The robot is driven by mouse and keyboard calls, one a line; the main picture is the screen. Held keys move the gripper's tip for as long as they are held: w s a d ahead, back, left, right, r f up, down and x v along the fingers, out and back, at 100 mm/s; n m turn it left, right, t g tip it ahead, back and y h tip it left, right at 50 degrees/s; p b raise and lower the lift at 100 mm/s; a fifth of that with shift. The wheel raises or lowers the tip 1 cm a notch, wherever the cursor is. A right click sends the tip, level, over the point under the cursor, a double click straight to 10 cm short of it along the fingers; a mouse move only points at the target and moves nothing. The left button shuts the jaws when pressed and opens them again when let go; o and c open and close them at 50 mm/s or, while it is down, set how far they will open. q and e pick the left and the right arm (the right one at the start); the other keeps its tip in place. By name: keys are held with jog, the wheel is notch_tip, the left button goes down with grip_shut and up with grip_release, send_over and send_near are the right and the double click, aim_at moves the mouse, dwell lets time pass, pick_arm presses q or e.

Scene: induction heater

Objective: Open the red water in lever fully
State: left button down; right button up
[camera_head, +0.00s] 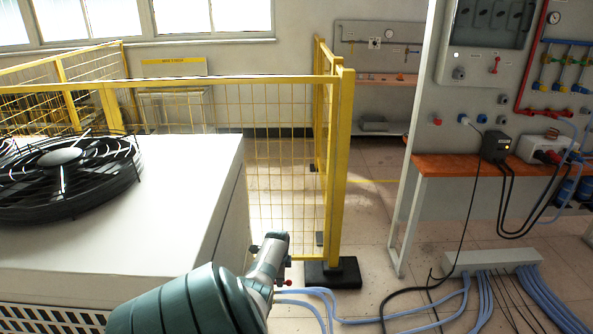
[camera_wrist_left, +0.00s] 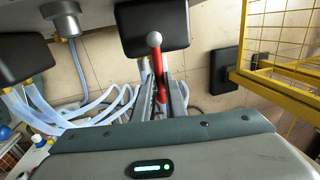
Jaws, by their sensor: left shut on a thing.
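The red lever (camera_wrist_left: 158,66) has a pale round knob at its end and shows in the middle of the left wrist view. My left gripper (camera_wrist_left: 163,88) is shut on the lever, with one finger on each side of its shaft. The knob sticks out beyond the fingertips, in front of a dark block. The lever's base and pivot are hidden, so I cannot tell its opening angle. In the head view my left arm reaches in at the bottom centre, and its fingers cannot be made out. My right gripper is in neither view.
A white machine with a black fan (camera_head: 62,172) stands at left. A yellow mesh fence (camera_head: 343,165) runs behind my left arm. A bench (camera_head: 458,167) with a power unit stands at right. Blue hoses (camera_head: 405,315) and black cables cross the floor. Hoses (camera_wrist_left: 85,115) also lie beside the gripper.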

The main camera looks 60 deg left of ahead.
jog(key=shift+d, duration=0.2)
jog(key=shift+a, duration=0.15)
pick_arm(q)
jog(key=shift+d, duration=0.1)
jog(key=c, duration=1.8)
grip_release()
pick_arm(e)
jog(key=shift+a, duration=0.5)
pick_arm(q)
jog(key=shift+r, duration=0.1)
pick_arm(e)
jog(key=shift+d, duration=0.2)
